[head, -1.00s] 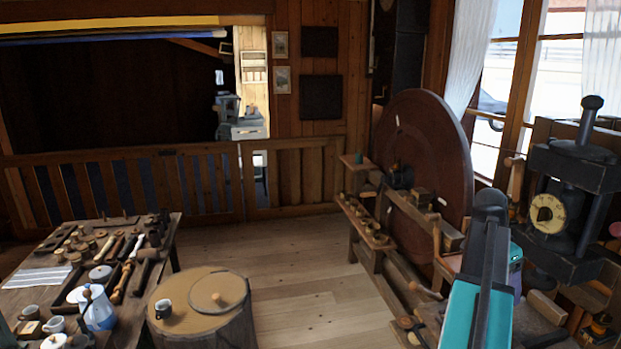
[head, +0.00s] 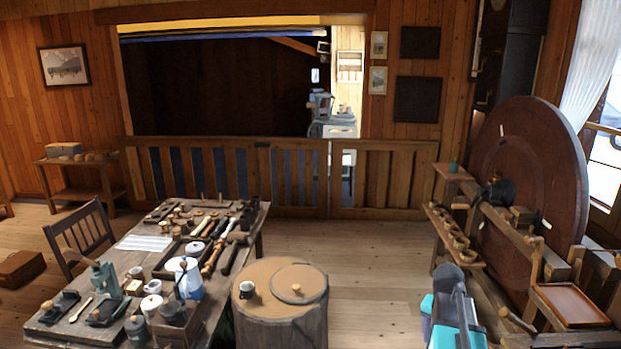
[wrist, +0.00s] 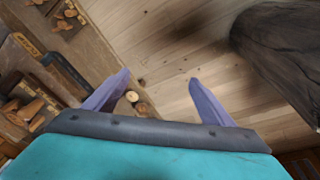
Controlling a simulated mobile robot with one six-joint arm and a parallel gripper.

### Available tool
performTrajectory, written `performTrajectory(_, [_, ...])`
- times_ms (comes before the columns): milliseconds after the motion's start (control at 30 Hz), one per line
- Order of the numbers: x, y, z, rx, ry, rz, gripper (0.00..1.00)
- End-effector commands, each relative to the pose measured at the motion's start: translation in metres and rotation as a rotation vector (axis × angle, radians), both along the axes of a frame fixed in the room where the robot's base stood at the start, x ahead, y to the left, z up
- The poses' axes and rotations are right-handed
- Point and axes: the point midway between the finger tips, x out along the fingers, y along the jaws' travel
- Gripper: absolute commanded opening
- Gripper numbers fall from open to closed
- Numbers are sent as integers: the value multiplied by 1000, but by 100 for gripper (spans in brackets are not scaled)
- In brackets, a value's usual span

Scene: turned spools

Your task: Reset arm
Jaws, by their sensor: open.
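My gripper (wrist: 160,88) shows in the wrist view with its two purple fingers spread apart and nothing between them. Bare plank floor lies beneath the gap, with a small pale round knob near the left finger. In the head view my teal and dark grey arm (head: 455,318) stands at the lower right, in front of the big wheel's bench. The fingers cannot be made out in the head view.
A wooden table (head: 75,333) crowded with tools, cups and a jug stands at the left. A round wooden block (head: 270,324) bears a cup and a lidded disc. A large dark red wheel (head: 545,170) stands at the right. Plank floor (head: 365,260) between them is clear.

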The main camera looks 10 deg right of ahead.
Motion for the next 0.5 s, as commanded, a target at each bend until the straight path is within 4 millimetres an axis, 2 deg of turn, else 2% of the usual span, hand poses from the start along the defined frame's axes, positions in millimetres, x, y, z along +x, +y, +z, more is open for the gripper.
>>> performTrajectory(33, [5,21,-12,11,7,52,76])
performTrajectory(233, [20,90,-51,45,28,238,76])
performTrajectory(500, [24,182,-100,89,55,488,76])
